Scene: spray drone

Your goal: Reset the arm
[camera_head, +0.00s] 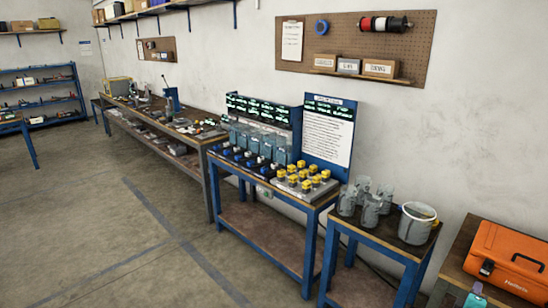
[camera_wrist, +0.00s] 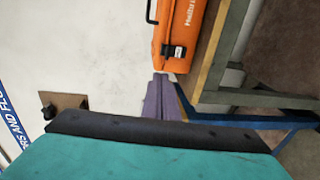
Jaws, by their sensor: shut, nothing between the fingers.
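My gripper (camera_wrist: 161,80) shows in the wrist view as two grey-purple fingers pressed together above a black bar and a teal body. It is shut and empty. Beyond the fingertips in that view is an orange case (camera_wrist: 183,28), seen sideways, with a dark latch. No contact with it can be made out. The orange case also shows at the right edge of the head view (camera_head: 503,250), on a table. A small teal piece at the bottom right of the head view may be part of my arm; the rest of the arm is out of that view.
A blue-framed bench (camera_head: 262,193) holds bottles and yellow-capped parts. A smaller stand (camera_head: 385,242) carries clear jugs and a white bucket (camera_head: 417,223). A pegboard (camera_head: 412,54) hangs on the wall. The floor (camera_head: 95,225) at left is open.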

